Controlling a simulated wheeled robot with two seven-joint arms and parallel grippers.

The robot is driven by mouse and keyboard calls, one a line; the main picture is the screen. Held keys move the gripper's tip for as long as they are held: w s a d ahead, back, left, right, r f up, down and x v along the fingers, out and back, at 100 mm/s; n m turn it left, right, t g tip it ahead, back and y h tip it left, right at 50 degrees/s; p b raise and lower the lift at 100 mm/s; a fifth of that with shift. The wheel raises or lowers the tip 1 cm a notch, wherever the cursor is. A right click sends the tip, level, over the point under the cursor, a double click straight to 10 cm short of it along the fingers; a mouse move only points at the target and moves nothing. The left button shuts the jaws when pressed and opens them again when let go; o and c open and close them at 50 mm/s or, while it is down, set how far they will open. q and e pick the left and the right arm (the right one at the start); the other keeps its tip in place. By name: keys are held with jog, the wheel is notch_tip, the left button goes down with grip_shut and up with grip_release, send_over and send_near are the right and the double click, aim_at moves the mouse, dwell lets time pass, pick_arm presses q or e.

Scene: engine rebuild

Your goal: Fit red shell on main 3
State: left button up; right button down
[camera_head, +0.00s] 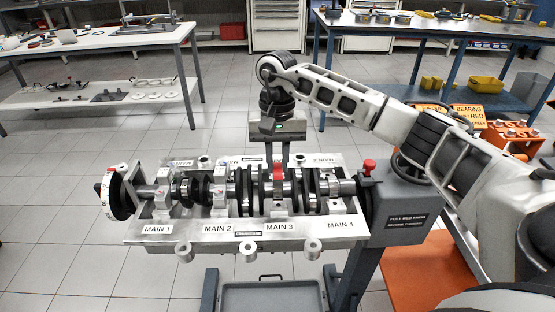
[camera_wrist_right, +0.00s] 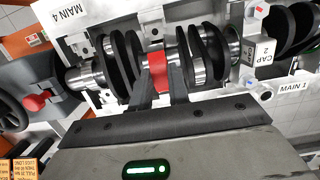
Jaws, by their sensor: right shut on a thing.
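The red shell (camera_head: 277,173) is at the main 3 journal of the crankshaft (camera_head: 245,192), above the MAIN 3 label (camera_head: 280,227). In the right wrist view the red shell (camera_wrist_right: 158,72) sits between my fingertips, against the shiny journal. I cannot tell whether it is fully seated. My right gripper (camera_head: 278,163) points down from above and is shut on the shell; it also shows in the right wrist view (camera_wrist_right: 159,88). The crankshaft lies across the grey engine block (camera_head: 190,232). My left gripper is not in view.
A cap marked CAP 2 (camera_wrist_right: 262,50) stands at main 2, and another cap (camera_head: 162,203) at main 1. A red knob (camera_head: 369,167) is at the block's right end. Orange bins (camera_head: 512,137) and a blue workbench (camera_head: 420,27) stand behind on the right. A grey tray (camera_head: 270,296) is below.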

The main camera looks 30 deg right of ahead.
jog(key=shift+f+b, duration=0.4)
jog(key=shift+f, duration=0.1)
jog(key=shift+f+b, duration=0.75)
jog(key=shift+f, duration=0.15)
dwell(0.6)
jog(key=shift+r, duration=0.25)
dwell(0.6)
jog(key=shift+f, duration=0.15)
jog(key=shift+f+b, duration=0.3)
jog(key=shift+r, duration=0.3)
dwell(0.3)
dwell(0.4)
